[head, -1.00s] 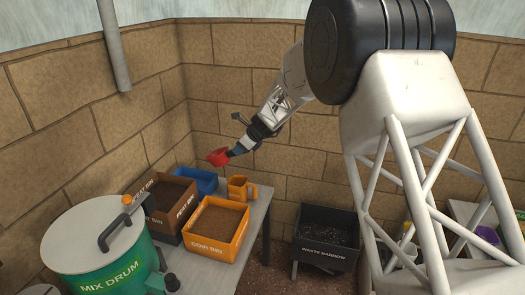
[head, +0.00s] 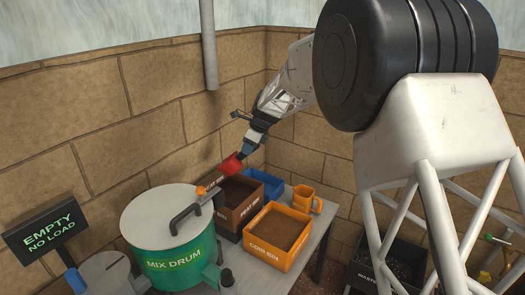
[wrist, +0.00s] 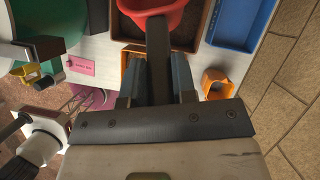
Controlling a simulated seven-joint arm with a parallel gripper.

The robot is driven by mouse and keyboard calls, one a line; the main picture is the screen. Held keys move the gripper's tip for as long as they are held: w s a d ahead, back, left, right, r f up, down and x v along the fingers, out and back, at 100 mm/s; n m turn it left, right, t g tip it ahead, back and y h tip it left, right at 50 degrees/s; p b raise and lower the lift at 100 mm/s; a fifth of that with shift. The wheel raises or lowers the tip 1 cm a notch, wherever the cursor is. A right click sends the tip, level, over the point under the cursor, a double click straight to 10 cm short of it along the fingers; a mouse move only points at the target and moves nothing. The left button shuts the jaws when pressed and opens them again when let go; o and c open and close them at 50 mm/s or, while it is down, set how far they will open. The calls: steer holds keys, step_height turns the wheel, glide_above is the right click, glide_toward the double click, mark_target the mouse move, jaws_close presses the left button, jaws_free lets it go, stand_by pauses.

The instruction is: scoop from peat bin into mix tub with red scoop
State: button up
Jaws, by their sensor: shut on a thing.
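My gripper (head: 246,147) is shut on the dark handle of the red scoop (head: 232,164). In the wrist view, the handle runs between the two fingers (wrist: 157,80), and the scoop's red bowl (wrist: 150,8) is cut off at the top edge. The scoop hangs over the back-left part of the brown peat bin (head: 229,215), which holds dark brown material. I cannot tell whether the scoop is touching the peat or holds any. A blue tub (head: 263,180) stands behind and right of the peat bin. No label shows on it, so I cannot tell if it is the mix tub.
The orange coir bin (head: 268,254) is in front of the peat bin. The green mix drum (head: 175,262) with a lid handle is close on the left.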

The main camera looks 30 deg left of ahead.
steer(key=shift+s+a+r, duration=0.2)
steer(key=shift+a, duration=0.1)
steer(key=shift+f, duration=0.15)
steer(key=shift+w+d+f+g+y, duration=0.15)
steer(key=shift+d+f+y, duration=0.25)
steer(key=shift+f, duration=2.15)
steer(key=shift+w+d+f+g+y, duration=0.1)
steer(key=shift+d+f+y, duration=0.25)
steer(key=shift+f, duration=2.2)
steer(key=shift+w+d+f+g+y, duration=0.15)
steer(key=shift+d+f+y, duration=0.25)
steer(key=shift+f, duration=2.15)
step_height(320, 180, up, 6)
steer(key=d+g+y, duration=0.1)
steer(key=d+y, duration=0.1)
steer(key=y, duration=0.3)
steer(key=shift+w+d+r+g, duration=0.2)
steer(key=shift+w+d+g, duration=0.05)
steer(key=shift+w+g, duration=0.15)
